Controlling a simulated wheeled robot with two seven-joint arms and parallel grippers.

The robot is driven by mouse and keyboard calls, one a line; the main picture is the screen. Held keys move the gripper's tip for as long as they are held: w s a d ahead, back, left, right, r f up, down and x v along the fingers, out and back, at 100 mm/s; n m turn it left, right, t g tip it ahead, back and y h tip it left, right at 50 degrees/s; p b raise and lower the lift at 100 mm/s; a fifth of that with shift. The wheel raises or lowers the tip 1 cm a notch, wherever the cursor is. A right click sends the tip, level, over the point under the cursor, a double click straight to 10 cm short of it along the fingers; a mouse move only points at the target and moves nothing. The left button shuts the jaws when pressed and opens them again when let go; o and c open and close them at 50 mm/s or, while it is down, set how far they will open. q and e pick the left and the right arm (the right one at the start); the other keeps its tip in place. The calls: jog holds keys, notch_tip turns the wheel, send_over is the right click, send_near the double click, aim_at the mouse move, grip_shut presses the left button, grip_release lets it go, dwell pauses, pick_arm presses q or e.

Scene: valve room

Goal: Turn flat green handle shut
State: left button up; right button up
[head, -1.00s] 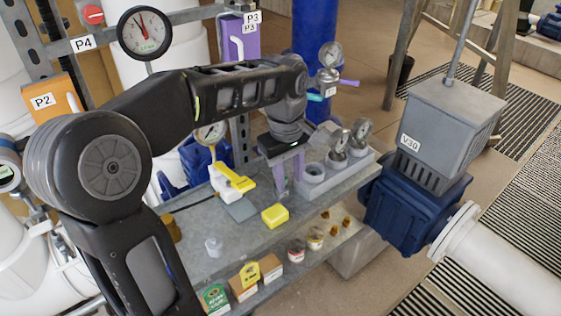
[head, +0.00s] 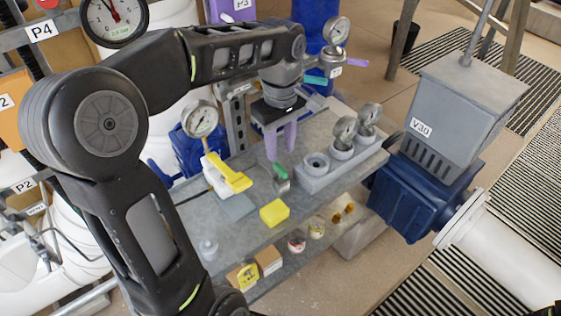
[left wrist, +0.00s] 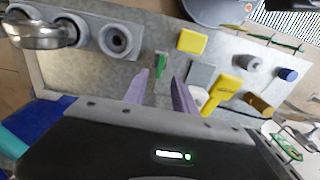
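A small metal valve with a flat green handle (head: 281,172) sits on the grey bench, left of the grey socket block. In the left wrist view the green handle (left wrist: 160,66) lies just beyond the fingertips, roughly between their lines. My left gripper (head: 281,158) has two purple fingers pointing down, apart and empty. In the left wrist view its fingers (left wrist: 159,86) show a clear gap and nothing between them. I cannot tell the exact height of the fingertips above the bench. My right gripper is not in view.
The grey block (head: 315,172) holds upright gauges (head: 345,130) to the right of the valve. A yellow block (head: 274,212) lies in front. A teal handle (head: 315,80) is on piping behind.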

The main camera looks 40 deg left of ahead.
aim_at(281, 167)
pick_arm(q)
notch_tip(281, 167, down, 6)
jog(key=shift+f, duration=0.2)
grip_shut()
dwell(0.4)
